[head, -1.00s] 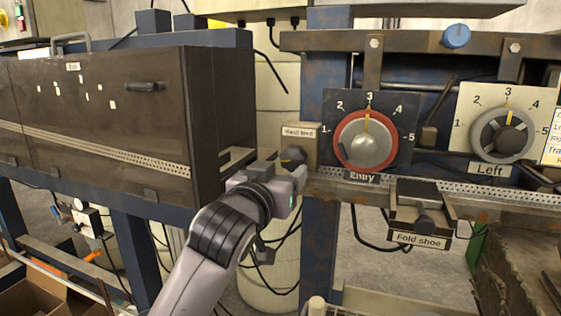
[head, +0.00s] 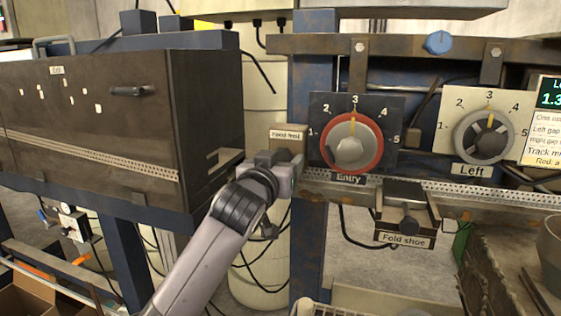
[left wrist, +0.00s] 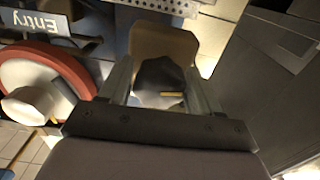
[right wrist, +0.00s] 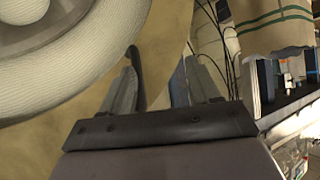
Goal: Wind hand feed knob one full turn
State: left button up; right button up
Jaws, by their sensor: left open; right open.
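The hand feed knob (left wrist: 160,80) is dark and faceted, with a short yellow mark, in front of a tan housing. In the left wrist view it sits between the two fingers of my left gripper (left wrist: 160,92), which is open with a finger on either side; contact cannot be told. In the head view my left gripper (head: 284,163) is right at the knob, below the "Hand feed" label (head: 287,134), and mostly hides the knob. My right gripper (right wrist: 165,85) is open, with no object clearly held, and out of the head view.
The red-rimmed Entry dial (head: 352,144) is just right of my left gripper, and the Left dial (head: 484,136) is farther right. The Fold shoe block (head: 404,208) sits below. A dark cabinet (head: 90,125) stands close on the left. Large pale curved shapes (right wrist: 60,50) lie near my right gripper.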

pick_arm(q)
jog(key=c, duration=0.7)
